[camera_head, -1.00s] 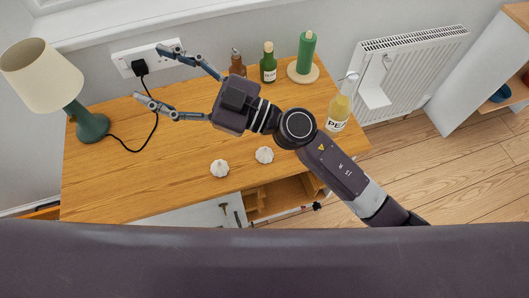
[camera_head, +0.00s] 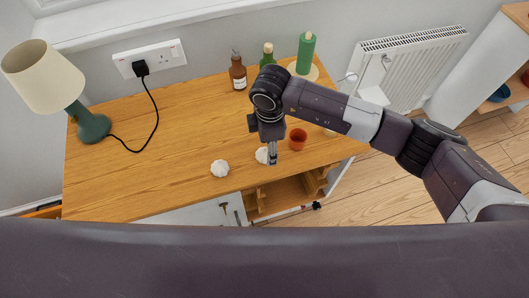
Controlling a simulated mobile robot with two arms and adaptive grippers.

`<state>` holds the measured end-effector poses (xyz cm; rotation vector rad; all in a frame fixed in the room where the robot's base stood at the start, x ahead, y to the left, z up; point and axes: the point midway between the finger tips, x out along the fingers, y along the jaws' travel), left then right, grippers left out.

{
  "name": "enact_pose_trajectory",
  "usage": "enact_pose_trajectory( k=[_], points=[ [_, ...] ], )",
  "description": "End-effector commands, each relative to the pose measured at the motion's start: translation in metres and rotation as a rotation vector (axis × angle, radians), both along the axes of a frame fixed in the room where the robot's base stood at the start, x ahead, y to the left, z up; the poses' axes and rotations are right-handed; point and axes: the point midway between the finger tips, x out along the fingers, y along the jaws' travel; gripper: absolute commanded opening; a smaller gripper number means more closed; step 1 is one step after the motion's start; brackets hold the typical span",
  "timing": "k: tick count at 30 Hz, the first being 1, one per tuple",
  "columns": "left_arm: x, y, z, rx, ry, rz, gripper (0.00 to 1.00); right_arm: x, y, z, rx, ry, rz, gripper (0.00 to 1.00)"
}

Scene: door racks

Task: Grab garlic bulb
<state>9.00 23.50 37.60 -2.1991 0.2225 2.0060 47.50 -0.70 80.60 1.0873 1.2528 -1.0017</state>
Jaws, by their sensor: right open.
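Two white garlic bulbs lie on the wooden tabletop (camera_head: 140,180) near its front edge. The left garlic bulb (camera_head: 220,168) stands clear. The right garlic bulb (camera_head: 261,155) is partly covered by my right gripper (camera_head: 272,160). That gripper points down, with its fingers at the bulb's right side in the picture. It is open, and I cannot tell whether a finger touches the bulb. My left gripper is not in view.
A brown bottle (camera_head: 238,72), a green bottle (camera_head: 267,56) and a green candle (camera_head: 306,54) stand at the back. A lamp (camera_head: 90,125) is at the left.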

Motion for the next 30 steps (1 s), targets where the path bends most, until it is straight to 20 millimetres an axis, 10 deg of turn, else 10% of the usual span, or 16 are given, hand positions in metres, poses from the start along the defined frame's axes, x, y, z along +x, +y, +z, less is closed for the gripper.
enact_pose_trajectory(
  k=[20,30],
  points=[
    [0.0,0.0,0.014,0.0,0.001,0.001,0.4,0.006,0.004,-0.052,0.004,0.001,0.003,0.6],
    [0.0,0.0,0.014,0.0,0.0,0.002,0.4,0.006,0.004,-0.052,0.004,0.001,0.003,0.23]
  ],
)
